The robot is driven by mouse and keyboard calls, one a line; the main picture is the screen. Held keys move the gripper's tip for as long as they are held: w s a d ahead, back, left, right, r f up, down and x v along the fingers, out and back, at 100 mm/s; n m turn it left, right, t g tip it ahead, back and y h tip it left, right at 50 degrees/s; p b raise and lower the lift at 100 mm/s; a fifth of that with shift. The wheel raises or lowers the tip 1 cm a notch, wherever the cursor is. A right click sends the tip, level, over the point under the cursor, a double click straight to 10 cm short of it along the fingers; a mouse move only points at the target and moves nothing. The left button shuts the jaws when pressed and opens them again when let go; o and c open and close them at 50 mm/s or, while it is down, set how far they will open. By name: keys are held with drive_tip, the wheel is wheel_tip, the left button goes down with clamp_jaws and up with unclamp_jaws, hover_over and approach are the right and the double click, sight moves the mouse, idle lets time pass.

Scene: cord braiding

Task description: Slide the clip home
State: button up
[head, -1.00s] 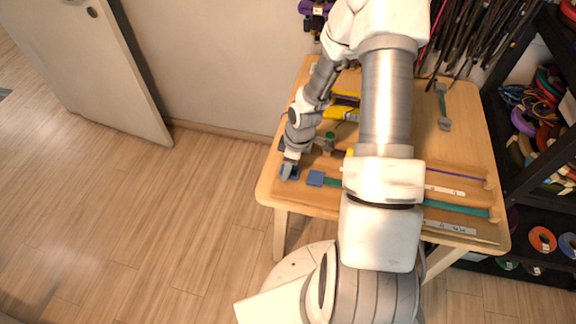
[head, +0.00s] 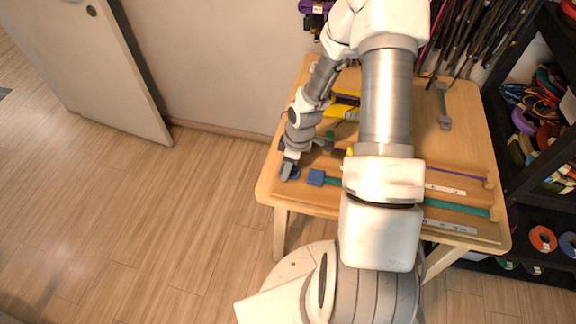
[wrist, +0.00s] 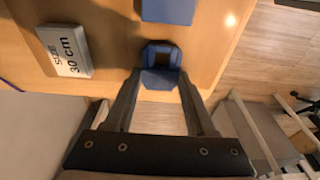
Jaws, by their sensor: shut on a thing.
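A small blue clip (wrist: 161,78) with an opening in it sits between the fingertips of my gripper (wrist: 160,72) in the wrist view. The fingers are shut on it, near the table's edge. In the head view my gripper (head: 289,172) is at the table's left front corner, and only a little blue of the clip shows beside the fingers. A blue block (head: 316,177) lies just to the right, at the left end of a flat teal cord (head: 456,208). A blue block also shows at the top of the wrist view (wrist: 167,9), apart from the clip.
A purple cord (head: 455,173) and rulers lie at the right. My arm hides the table's middle. Shelves stand at right.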

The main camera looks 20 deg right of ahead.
drive_tip(key=o, duration=1.5)
drive_tip(key=shift+s+d+r+p, duration=0.1)
drive_tip(key=shift+d+r+p, duration=0.05)
drive_tip(key=shift+r+p, duration=0.8)
drive_tip(key=shift+s+d+r+p, duration=0.1)
drive_tip(key=shift+r+p, duration=0.6)
drive_tip(key=shift+r, duration=0.4)
drive_tip(key=shift+s+d+r+p, duration=0.1)
drive_tip(key=shift+d+r+p, duration=0.05)
drive_tip(key=shift+r+p, duration=0.8)
